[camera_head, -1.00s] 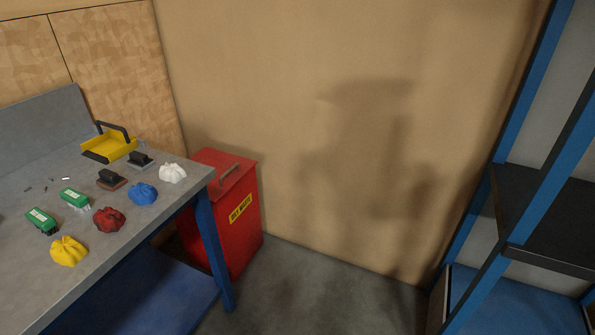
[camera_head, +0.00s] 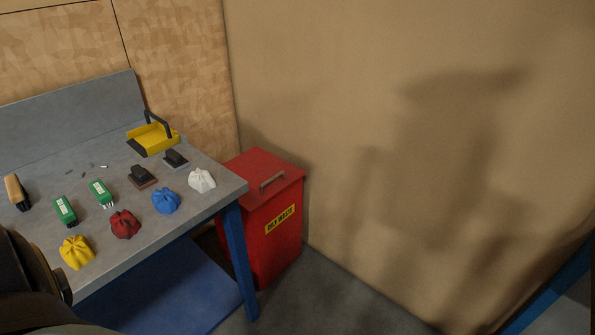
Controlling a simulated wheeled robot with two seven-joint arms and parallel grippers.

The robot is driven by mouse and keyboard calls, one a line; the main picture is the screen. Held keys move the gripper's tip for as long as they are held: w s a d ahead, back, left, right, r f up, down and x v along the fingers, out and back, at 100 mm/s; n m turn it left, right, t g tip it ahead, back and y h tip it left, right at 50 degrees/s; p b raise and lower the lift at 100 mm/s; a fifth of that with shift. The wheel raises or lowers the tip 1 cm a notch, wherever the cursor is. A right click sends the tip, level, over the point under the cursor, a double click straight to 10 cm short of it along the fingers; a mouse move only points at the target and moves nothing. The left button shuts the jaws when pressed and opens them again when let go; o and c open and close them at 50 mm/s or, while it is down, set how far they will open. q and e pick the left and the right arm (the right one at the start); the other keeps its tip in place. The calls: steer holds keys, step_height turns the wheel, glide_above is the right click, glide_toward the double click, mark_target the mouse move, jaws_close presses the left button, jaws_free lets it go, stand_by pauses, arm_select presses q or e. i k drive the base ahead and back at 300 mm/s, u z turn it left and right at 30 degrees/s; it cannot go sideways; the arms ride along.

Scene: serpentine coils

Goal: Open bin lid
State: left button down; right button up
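The red bin (camera_head: 275,236) stands on the floor against the wall, just past the right end of the workbench. Its red lid (camera_head: 257,167) is shut and has a grey bar handle (camera_head: 272,180) on top. A yellow label with dark lettering is on its front. The bench corner and leg hide part of its left side. A dark part of my own body shows at the lower left edge. Neither of my grippers is in view.
The grey workbench (camera_head: 190,221) holds a yellow dustpan-like tray (camera_head: 153,139), several crumpled cloths, brushes and small blocks. Its blue leg (camera_head: 239,262) stands close to the bin. Open floor (camera_head: 335,297) lies right of the bin. A blue frame (camera_head: 553,296) shows at lower right.

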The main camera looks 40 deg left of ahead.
mark_target(267, 175)
steer(key=i, duration=1.9)
steer(key=u, duration=1.15)
